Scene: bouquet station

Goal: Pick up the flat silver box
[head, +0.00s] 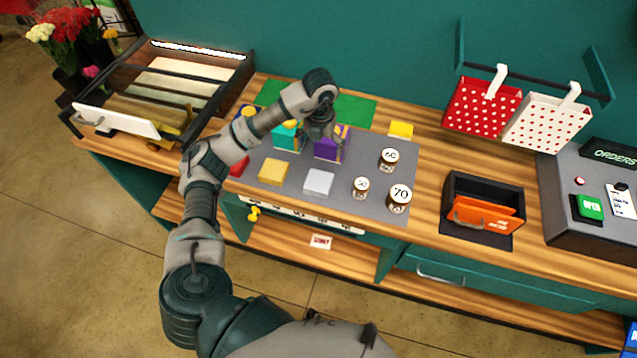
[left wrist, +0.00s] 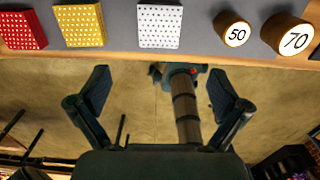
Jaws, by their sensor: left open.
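The flat silver box (head: 318,182) lies on the grey mat near the front edge of the counter. In the left wrist view the silver box (left wrist: 159,26) has a dotted top and sits at the upper middle, beyond the fingertips. My left gripper (head: 323,132) is above the back of the mat, by the purple box, apart from the silver box. In the left wrist view my left gripper (left wrist: 160,88) has its fingers spread with nothing between them. My right gripper is not in view.
A yellow box (head: 273,172) and a red box (head: 239,167) lie left of the silver box. Jars marked 50 (head: 361,188), 70 (head: 399,198) and 60 (head: 389,159) stand right. A purple box (head: 331,146) and a teal box (head: 287,137) stand behind.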

